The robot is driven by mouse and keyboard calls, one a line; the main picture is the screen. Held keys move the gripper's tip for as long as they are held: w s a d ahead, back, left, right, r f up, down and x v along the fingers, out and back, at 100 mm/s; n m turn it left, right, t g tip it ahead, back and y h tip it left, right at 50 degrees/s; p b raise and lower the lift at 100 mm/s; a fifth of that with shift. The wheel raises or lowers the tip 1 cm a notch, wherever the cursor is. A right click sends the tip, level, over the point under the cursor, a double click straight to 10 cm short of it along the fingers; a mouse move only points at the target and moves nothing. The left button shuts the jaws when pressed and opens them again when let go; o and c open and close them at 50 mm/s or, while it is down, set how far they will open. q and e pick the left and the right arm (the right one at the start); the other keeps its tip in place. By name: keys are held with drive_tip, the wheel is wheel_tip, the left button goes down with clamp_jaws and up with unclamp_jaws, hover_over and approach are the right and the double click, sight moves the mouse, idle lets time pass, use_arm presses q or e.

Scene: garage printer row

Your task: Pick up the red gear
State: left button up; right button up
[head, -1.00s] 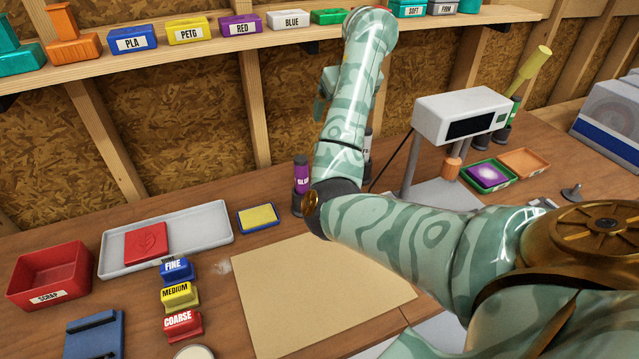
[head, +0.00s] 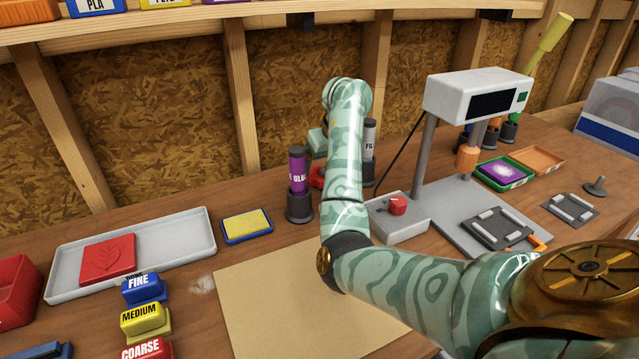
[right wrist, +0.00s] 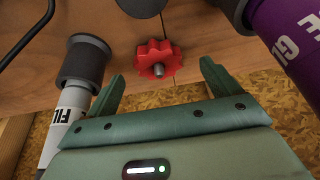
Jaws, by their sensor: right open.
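The red gear (right wrist: 158,58) has a toothed rim and a grey stub at its centre. In the right wrist view it is by the wooden bench top, ahead of and between my right gripper's fingers (right wrist: 161,76), which are apart and empty. In the head view a red part of the gear (head: 317,177) shows beside my right forearm, which hides the rest. My right gripper (head: 318,141) is mostly hidden behind the arm there, above the red part. I cannot tell whether a finger touches the gear. My left gripper is not in view.
The purple glue bottle (head: 297,170) stands left of the gear and the filler bottle (head: 369,140) right of it, both close to my gripper. A grey box with a red knob (head: 397,206) and the white-topped press (head: 478,92) stand further right.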

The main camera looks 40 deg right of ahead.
drive_tip(key=b+x, duration=0.2)
drive_tip(key=x, duration=0.3)
drive_tip(key=shift+w+d+f+b, duration=0.1)
drive_tip(key=shift+w+d+b, duration=0.25)
drive_tip(key=shift+d+b, duration=0.05)
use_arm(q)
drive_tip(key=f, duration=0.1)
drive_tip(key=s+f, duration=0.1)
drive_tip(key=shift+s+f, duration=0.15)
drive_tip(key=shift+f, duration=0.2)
use_arm(e)
drive_tip(key=shift+r, duration=0.2)
drive_tip(key=c, duration=1.1)
drive_tip(key=shift+o, duration=0.2)
